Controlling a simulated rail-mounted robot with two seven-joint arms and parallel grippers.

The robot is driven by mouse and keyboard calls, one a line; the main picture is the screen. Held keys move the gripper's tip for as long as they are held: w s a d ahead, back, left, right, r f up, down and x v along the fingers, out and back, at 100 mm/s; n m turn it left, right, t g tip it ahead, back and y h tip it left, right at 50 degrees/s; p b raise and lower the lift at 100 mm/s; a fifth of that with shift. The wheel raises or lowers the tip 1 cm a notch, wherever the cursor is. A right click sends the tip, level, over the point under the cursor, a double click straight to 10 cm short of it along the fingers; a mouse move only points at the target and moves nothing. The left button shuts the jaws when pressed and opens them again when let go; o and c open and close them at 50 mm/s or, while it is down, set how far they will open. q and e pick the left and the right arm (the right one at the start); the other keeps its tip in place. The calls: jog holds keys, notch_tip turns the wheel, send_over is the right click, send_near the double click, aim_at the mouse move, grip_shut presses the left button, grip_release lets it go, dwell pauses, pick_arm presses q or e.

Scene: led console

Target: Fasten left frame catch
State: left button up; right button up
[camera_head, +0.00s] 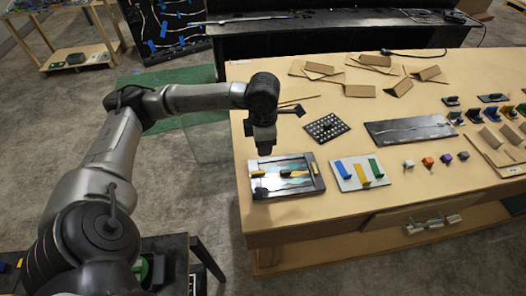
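The framed panel (286,185) lies flat near the left front corner of the wooden table, with a dark frame around a grey and teal face. A black and yellow catch (259,173) is at its left side. Another yellow and black piece (297,174) lies across its middle. My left gripper (265,150) hangs from the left arm above the panel's upper left edge, pointing down. Its fingers are dark and small, so I cannot tell whether they are open. My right gripper is out of view.
A white board (351,184) with blue, yellow and green upright pieces stands right of the panel. A black perforated plate (326,128) lies behind. Small colored knobs (428,161) and cardboard pieces (373,91) are farther off. The table's left edge is close to the panel.

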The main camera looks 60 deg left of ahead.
pick_arm(q)
jog(key=shift+r, duration=0.8)
